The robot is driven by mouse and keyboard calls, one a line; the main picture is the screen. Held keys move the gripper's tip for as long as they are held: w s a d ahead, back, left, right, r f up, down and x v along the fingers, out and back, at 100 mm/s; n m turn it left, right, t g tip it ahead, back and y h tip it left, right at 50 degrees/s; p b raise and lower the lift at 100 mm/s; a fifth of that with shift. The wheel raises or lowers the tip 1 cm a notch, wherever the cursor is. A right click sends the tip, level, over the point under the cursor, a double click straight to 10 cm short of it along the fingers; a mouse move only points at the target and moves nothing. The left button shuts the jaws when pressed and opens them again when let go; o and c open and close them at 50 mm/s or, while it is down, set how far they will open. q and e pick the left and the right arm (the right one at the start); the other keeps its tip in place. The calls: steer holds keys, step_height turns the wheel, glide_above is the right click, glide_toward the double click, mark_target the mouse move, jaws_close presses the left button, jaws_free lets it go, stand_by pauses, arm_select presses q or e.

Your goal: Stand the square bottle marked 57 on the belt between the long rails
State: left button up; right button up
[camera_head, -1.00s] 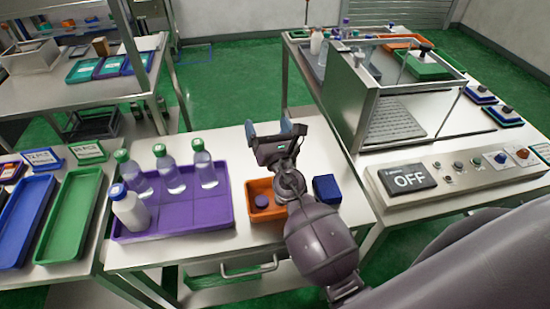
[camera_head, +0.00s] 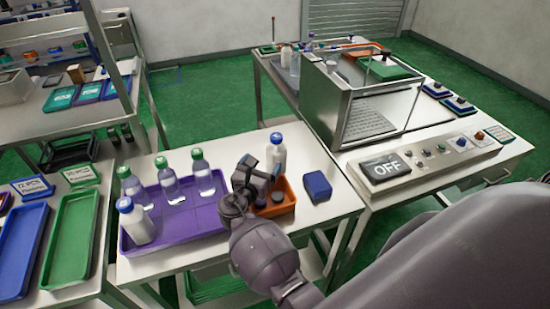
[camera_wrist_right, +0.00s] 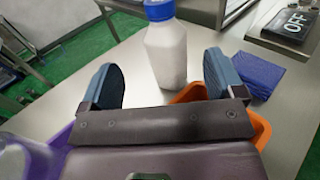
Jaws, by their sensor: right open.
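A white bottle with a blue cap (camera_head: 277,154) stands upright on the near table, behind the orange bin. In the right wrist view the white bottle (camera_wrist_right: 166,52) stands in front of the gap between my fingers, apart from both. Its number and whether its body is square cannot be read. My right gripper (camera_head: 260,173) is open and empty, just in front of the bottle. Another white bottle with a blue cap (camera_head: 135,222) stands at the near left corner of the purple tray. The belt and long rails cannot be made out clearly. My left gripper is not in view.
The purple tray (camera_head: 185,220) also holds three clear bottles with green caps (camera_head: 169,182). The orange bin (camera_head: 286,203) and a dark blue box (camera_head: 318,187) are near my gripper. A metal-framed machine (camera_head: 330,100) and a panel reading OFF (camera_head: 386,167) stand to the right.

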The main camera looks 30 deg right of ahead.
mark_target(274, 146)
steer(key=b+x, duration=0.1)
steer(key=x, duration=0.3)
steer(key=shift+w+d, duration=0.15)
steer(key=shift+w+d+r, duration=0.2)
steer(key=shift+w+d, duration=0.15)
steer(key=shift+d, duration=0.25)
steer(key=b+x, duration=0.1)
steer(key=x, duration=0.3)
steer(key=shift+d+r, duration=0.1)
steer(key=shift+r, duration=0.05)
steer(key=shift+s, duration=0.1)
steer(key=shift+c, duration=0.2)
steer(key=shift+s, duration=0.1)
jaws_close()
